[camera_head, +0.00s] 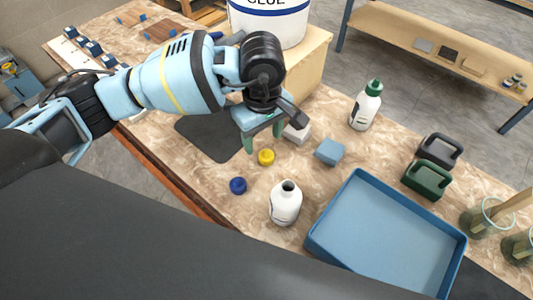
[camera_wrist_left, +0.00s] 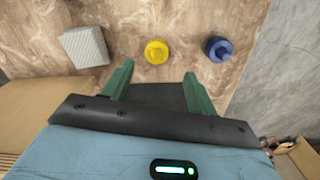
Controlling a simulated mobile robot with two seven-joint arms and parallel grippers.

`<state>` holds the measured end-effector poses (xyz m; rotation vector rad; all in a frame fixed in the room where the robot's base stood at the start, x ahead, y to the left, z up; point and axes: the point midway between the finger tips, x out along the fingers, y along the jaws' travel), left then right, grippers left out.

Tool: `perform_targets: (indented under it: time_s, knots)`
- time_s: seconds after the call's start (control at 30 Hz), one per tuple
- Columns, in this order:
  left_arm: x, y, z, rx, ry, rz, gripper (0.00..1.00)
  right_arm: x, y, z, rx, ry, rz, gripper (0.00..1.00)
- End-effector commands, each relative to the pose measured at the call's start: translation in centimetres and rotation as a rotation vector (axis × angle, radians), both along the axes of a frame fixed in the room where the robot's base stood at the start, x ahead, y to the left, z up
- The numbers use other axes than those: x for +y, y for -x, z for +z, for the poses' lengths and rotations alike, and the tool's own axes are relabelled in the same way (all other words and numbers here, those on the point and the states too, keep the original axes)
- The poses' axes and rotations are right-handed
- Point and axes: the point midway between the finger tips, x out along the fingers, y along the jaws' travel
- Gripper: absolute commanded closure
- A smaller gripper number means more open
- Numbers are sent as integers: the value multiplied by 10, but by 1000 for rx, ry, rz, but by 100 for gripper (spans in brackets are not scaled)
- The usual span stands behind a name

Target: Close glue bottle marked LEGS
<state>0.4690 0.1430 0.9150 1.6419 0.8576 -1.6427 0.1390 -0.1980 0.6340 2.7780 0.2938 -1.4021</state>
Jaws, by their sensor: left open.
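An uncapped white bottle (camera_head: 285,205) stands upright on the marbled worktop, its dark mouth showing; its label is too small to read. A yellow cap (camera_head: 266,157) and a blue cap (camera_head: 238,185) lie on the worktop behind and left of it. Another white bottle (camera_head: 365,108) stands further back with a green cap on. My left gripper (camera_head: 263,138) is open and empty, its green fingers above the worktop just behind the yellow cap. In the left wrist view, the yellow cap (camera_wrist_left: 156,51) lies just beyond the gap between the fingertips, with the blue cap (camera_wrist_left: 218,49) to its right.
A blue tray (camera_head: 387,288) lies right of the uncapped bottle. A light grey block (camera_head: 297,132) and a blue block (camera_head: 329,151) lie near the gripper. Dark (camera_head: 440,150) and green (camera_head: 427,180) handled items and glass jars (camera_head: 486,217) stand at right. A large glue bucket (camera_head: 270,25) stands behind.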

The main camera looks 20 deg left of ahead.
Motion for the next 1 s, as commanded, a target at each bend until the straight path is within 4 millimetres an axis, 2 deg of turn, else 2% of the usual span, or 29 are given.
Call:
perform_targets:
  time_s: [0.1,0.47,0.8,1.0]
  knots:
    - [0,0,-7,0,0,-1,42,0,-1,0,-3,-1,0,56]
    - [-2,0,-12,0,0,-1,42,0,-11,3,-20,0,0,56]
    - [-7,-2,-55,2,1,-1,42,0,-11,8,-25,-1,-1,56]
    - [-7,-2,-60,-2,1,-1,42,0,-7,7,-17,0,-1,56]
